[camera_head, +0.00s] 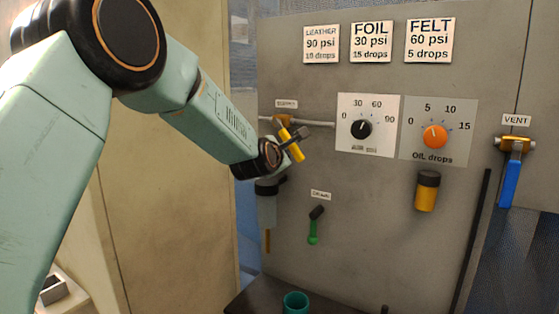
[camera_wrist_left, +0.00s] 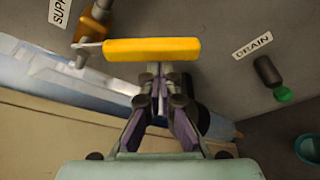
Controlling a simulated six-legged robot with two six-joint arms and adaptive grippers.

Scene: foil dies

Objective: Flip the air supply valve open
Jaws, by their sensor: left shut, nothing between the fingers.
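The air supply valve has a brass body (camera_head: 283,121) on a pipe under a SUPPLY label (camera_head: 287,104). Its yellow lever (camera_head: 291,146) slants down and to the right from the body. In the left wrist view the lever (camera_wrist_left: 150,50) lies crosswise just beyond the fingertips, with the brass body (camera_wrist_left: 90,25) at its left end. My left gripper (camera_head: 298,134) is at the lever, shut and empty. In the left wrist view its fingertips (camera_wrist_left: 159,75) meet under the lever's middle; I cannot tell whether they touch it. My right gripper is not in view.
The grey panel holds a pressure dial (camera_head: 361,129), an orange oil dial (camera_head: 435,136), a green drain lever (camera_head: 314,226) below, and a blue vent lever (camera_head: 510,180) at right. A filter bowl (camera_head: 267,207) hangs under the supply pipe. A teal cup (camera_head: 295,302) stands below.

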